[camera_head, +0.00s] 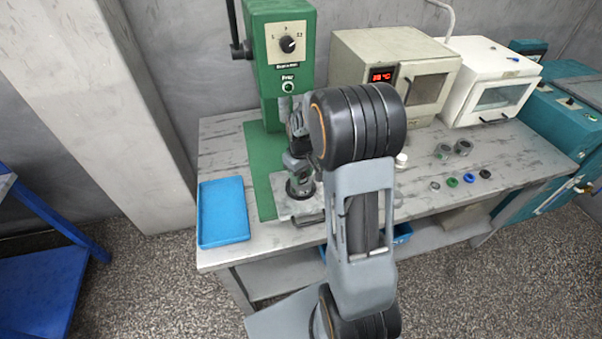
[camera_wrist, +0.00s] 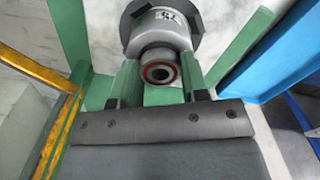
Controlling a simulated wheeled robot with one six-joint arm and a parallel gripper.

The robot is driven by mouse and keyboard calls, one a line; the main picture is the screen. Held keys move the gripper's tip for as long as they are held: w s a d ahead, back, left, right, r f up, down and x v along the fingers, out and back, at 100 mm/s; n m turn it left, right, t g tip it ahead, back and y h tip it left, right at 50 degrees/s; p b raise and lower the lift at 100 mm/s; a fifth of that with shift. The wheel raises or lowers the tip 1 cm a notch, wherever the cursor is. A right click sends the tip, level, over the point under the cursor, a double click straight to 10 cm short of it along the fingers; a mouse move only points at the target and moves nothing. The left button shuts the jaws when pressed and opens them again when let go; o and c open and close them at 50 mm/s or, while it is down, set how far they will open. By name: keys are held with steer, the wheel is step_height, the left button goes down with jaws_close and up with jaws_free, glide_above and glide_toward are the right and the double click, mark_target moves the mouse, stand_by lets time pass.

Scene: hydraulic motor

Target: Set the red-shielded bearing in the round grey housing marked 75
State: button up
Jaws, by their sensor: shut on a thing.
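In the wrist view, the red-shielded bearing (camera_wrist: 158,74) is held between the two fingers of my gripper (camera_wrist: 160,82), its red ring and dark bore facing the camera. The round grey housing (camera_wrist: 160,32) lies just beyond it, with a dark marking on its side that is too small to read surely. A dark holder (camera_wrist: 194,12) surrounds the housing's far part. The bearing overlaps the housing's near end in this view; I cannot tell whether they touch. In the head view, my arm hides most of the gripper area by the green press, and the bearing cannot be made out.
The green press (camera_head: 280,60) stands at the table's back left. A blue tray (camera_head: 223,212) lies left of it. Two grey housings (camera_head: 463,147) and several small rings (camera_head: 469,179) lie at right. Two oven-like boxes (camera_head: 492,85) stand behind. The table's right front is mostly clear.

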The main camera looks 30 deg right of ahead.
steer(key=o, duration=0.9)
steer(key=shift+o, duration=0.2)
step_height(320, 180, up, 11)
steer(key=s+a+r+m+t, duration=0.1)
steer(key=s+a, duration=0.3)
steer(key=s, duration=0.4)
steer(key=s+a+r+m+t, duration=0.1)
steer(key=s+a+m+t, duration=0.1)
steer(key=s+a, duration=0.3)
steer(key=shift+s+a+r+t, duration=0.25)
steer(key=shift+s+t, duration=0.25)
steer(key=shift+s, duration=1.05)
